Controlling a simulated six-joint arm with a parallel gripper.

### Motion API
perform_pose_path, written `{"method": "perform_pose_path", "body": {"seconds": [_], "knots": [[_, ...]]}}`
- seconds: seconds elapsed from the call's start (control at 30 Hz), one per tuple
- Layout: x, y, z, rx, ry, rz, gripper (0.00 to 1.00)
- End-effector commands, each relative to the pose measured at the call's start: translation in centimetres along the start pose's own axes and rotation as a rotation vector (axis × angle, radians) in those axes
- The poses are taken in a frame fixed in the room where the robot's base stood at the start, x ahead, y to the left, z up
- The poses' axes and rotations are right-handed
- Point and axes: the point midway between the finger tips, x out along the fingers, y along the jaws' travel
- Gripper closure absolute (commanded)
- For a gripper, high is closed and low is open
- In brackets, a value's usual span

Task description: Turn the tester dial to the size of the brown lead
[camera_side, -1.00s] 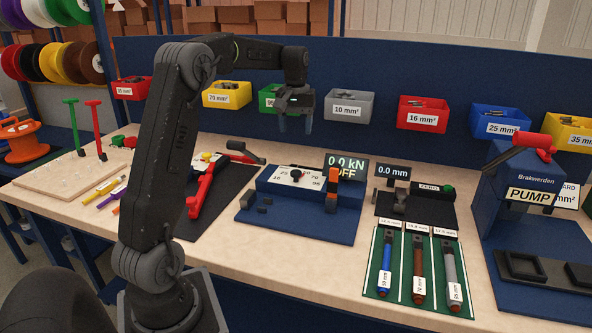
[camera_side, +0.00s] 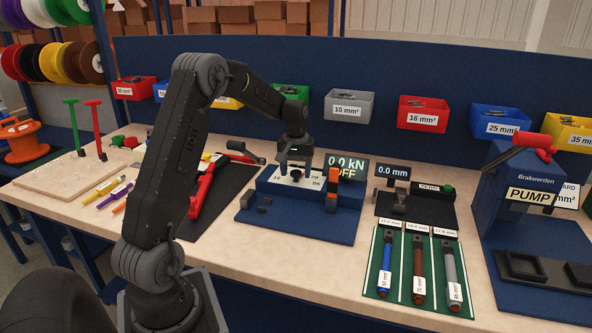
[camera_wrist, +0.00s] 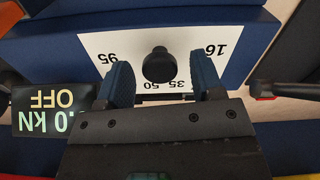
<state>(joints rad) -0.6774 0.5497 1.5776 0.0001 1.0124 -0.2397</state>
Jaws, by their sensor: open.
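The tester (camera_side: 318,222) is a blue block with a white dial plate. Its black dial knob (camera_wrist: 159,65) stands between my gripper's two blue fingers in the wrist view. My gripper (camera_wrist: 162,80) is open, pointing down over the dial, with a finger on either side of the knob and apparent gaps. In the side view my gripper (camera_side: 295,172) covers most of the dial. Upside-down numbers 95, 16, 35 and 50 show on the plate; the rest are hidden.
The tester's display (camera_side: 346,168) reads 0.0 kN OFF and stands close to my gripper. An orange-and-black part (camera_side: 332,187) rises at the tester's right. Blue (camera_side: 385,265) and grey (camera_side: 451,262) leads flank the brown one. A red-handled tool (camera_side: 203,190) lies left.

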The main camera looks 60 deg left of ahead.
Motion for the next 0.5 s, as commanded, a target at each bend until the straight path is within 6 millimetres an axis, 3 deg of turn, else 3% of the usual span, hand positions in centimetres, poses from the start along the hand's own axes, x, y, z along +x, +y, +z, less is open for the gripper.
{"method": "perform_pose_path", "body": {"seconds": [0.2,0.5], "knots": [[0.02,0.0,0.01,0.0,0.0,0.0,0.41],[0.0,0.0,0.0,0.0,0.0,0.0,0.7]]}}
